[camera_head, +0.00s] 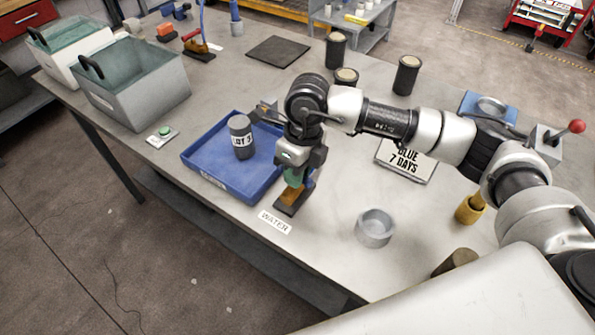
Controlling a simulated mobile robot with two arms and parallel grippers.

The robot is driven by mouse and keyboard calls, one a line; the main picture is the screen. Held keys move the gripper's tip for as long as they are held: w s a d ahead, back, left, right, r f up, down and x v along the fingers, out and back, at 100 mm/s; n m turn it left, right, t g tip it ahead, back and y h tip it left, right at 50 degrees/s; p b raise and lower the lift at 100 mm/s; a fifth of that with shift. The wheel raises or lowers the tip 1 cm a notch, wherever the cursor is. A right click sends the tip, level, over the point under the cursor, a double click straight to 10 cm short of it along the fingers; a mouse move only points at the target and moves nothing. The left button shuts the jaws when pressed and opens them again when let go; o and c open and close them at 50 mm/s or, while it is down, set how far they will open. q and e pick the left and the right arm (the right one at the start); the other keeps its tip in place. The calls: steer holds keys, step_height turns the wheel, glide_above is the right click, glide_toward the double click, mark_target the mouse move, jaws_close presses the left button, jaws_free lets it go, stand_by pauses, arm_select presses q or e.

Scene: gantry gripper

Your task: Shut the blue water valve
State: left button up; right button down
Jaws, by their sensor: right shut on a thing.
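The water valve (292,197) stands at the table's front edge behind a "WATER" label (274,222). It has a dark base and a brass-coloured body, with a greenish part above and a bit of blue at its right side. My right gripper (296,168) comes down on it from above and is shut on its upper part, which I take to be the handle. The fingers hide most of the handle, so I cannot tell its angle. My left gripper is not in view.
A blue tray (216,183) with a dark labelled canister (241,138) stands close left of the valve. A red-handled fitting (199,46) stands far back left.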

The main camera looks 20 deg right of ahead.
steer(key=shift+w+r, duration=0.1)
steer(key=shift+r, duration=0.05)
steer(key=c, duration=1.1)
jaws_free()
step_height(320, 180, up, 10)
steer(key=w+d+b, duration=0.1)
steer(key=b, duration=0.1)
steer(key=shift+d+r, duration=0.25)
steer(key=shift+d, duration=0.05)
steer(key=shift+w, duration=0.1)
